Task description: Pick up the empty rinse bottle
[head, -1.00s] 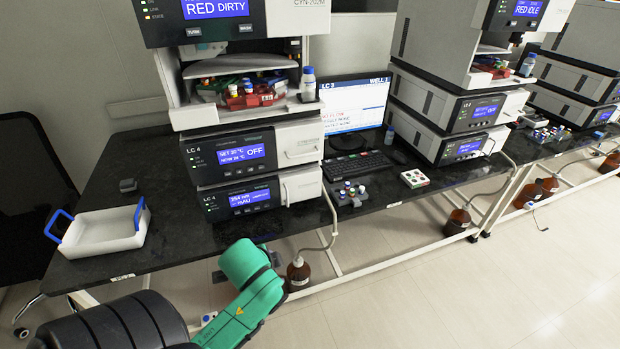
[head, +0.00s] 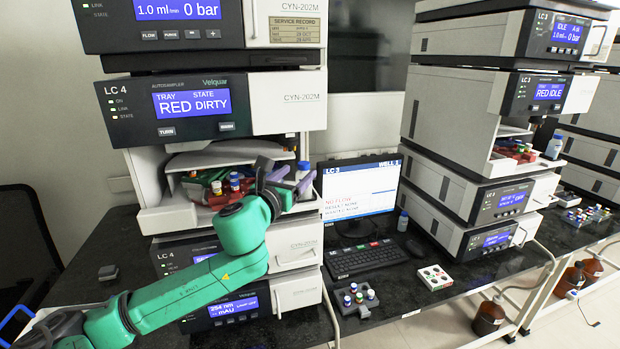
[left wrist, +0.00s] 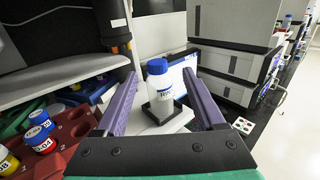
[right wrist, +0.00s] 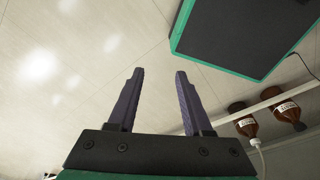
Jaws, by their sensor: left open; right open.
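A small rinse bottle with a blue cap (left wrist: 158,67) stands upright in a dark square holder on a white ledge. Its white label (left wrist: 167,91) faces the left wrist camera; I cannot tell its fill level. In the head view the bottle (head: 303,167) is partly hidden behind my left gripper (head: 287,181), at the right front of the LC 4 autosampler opening. My left gripper is open, its purple fingers (left wrist: 158,88) to either side of the bottle in the wrist view, holding nothing. My right gripper (right wrist: 158,75) is open and empty over the floor.
A red vial rack (left wrist: 76,141) with capped vials lies left of the left fingers. A black post (left wrist: 116,25) stands close behind. A monitor (head: 357,190) is to the right.

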